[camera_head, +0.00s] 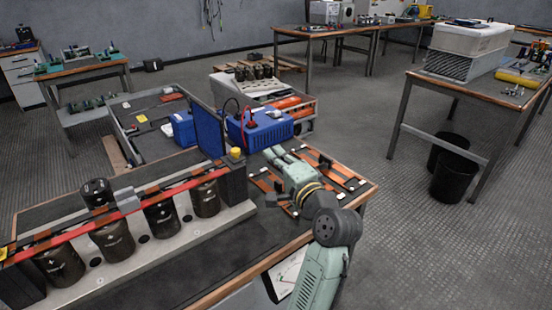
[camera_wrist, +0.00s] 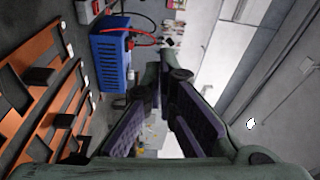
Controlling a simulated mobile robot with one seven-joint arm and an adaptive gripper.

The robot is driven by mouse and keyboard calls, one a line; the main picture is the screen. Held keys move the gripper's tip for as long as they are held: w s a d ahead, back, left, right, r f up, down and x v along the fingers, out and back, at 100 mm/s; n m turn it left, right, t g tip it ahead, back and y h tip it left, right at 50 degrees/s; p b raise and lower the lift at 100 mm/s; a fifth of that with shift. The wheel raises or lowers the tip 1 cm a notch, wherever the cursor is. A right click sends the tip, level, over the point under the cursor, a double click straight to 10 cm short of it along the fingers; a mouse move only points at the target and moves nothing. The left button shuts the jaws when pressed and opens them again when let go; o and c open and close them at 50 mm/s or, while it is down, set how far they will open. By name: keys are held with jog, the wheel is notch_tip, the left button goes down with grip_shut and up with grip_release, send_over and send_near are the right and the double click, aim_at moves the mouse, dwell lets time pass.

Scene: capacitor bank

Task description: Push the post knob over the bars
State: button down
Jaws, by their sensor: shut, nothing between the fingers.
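A yellow knob (camera_head: 236,153) sits on top of a dark post (camera_head: 233,182) at the right end of the capacitor row. A red bar (camera_head: 130,209) and copper-coloured bars (camera_head: 150,191) run over the dark capacitors (camera_head: 113,240), left of the post. My gripper (camera_head: 274,153) is shut and empty, to the right of the knob and apart from it, above the bench. Its fingers (camera_wrist: 166,74) also fill the middle of the wrist view. The knob cannot be made out in the wrist view.
Orange strips with black blocks (camera_head: 325,163) lie on the bench under and beside my gripper; they show in the wrist view (camera_wrist: 30,85). A blue box (camera_head: 262,130) with cables stands just behind, beside a blue panel (camera_head: 209,131).

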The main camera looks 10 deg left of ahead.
aim_at(236, 155)
jog(key=w+a+p, duration=0.1)
jog(key=a+p, duration=0.1)
jog(key=a, duration=0.4)
jog(key=shift+w+f, duration=0.1)
jog(key=shift+s+a, duration=0.95)
jog(key=shift+s, duration=0.2)
jog(key=shift+w, duration=0.1)
